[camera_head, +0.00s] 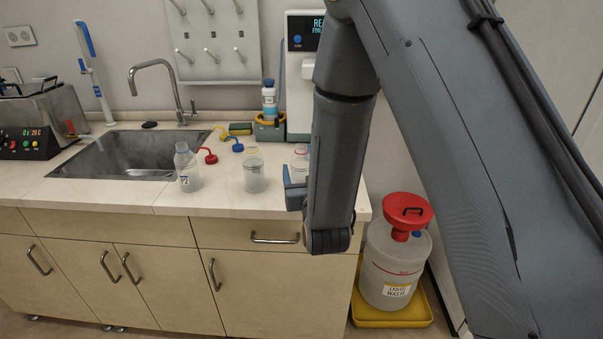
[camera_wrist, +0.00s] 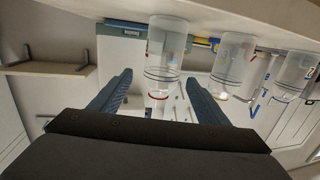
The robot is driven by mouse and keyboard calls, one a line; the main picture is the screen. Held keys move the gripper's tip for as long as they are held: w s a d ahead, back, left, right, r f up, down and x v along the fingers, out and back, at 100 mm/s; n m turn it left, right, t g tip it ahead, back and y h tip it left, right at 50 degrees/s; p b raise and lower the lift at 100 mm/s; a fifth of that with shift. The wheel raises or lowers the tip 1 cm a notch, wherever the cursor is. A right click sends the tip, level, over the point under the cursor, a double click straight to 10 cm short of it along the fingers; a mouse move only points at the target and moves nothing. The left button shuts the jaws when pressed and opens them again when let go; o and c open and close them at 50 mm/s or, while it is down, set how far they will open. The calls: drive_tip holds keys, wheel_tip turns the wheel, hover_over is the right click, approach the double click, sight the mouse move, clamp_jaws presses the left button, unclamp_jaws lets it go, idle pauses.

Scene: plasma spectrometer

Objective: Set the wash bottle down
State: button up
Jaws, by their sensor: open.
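A clear, uncapped wash bottle (camera_wrist: 164,62) with a red rim appears upside down in the wrist view, its base against the counter. My gripper (camera_wrist: 157,78) is open, with one blue finger on each side of the bottle and visible gaps between. In the head view this bottle (camera_head: 300,160) stands upright near the counter's right end, mostly hidden by my arm. One blue finger of my gripper (camera_head: 293,188) shows in front of it. Two more clear open bottles stand to its left, one in the middle (camera_head: 254,176) and one with a label (camera_head: 186,170).
Red (camera_head: 210,157), blue (camera_head: 237,147) and yellow (camera_head: 222,136) spouted caps lie behind the bottles. A sink (camera_head: 120,155) is at left.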

drive_tip(key=shift+w+a+r+t, duration=0.15)
drive_tip(key=shift+w+a+t, duration=0.25)
drive_tip(key=shift+w, duration=0.05)
drive_tip(key=shift+w+a+r, duration=0.1)
drive_tip(key=shift+w, duration=0.75)
drive_tip(key=shift+w+a+r+p, duration=0.15)
drive_tip(key=shift+w+p, duration=0.6)
drive_tip(key=shift+w, duration=0.75)
drive_tip(key=shift+w+a+f+p, duration=0.15)
drive_tip(key=shift+w+p, duration=0.55)
drive_tip(key=shift+w, duration=0.75)
drive_tip(key=shift+r, duration=0.1)
clamp_jaws()
drive_tip(key=shift+r, duration=0.15)
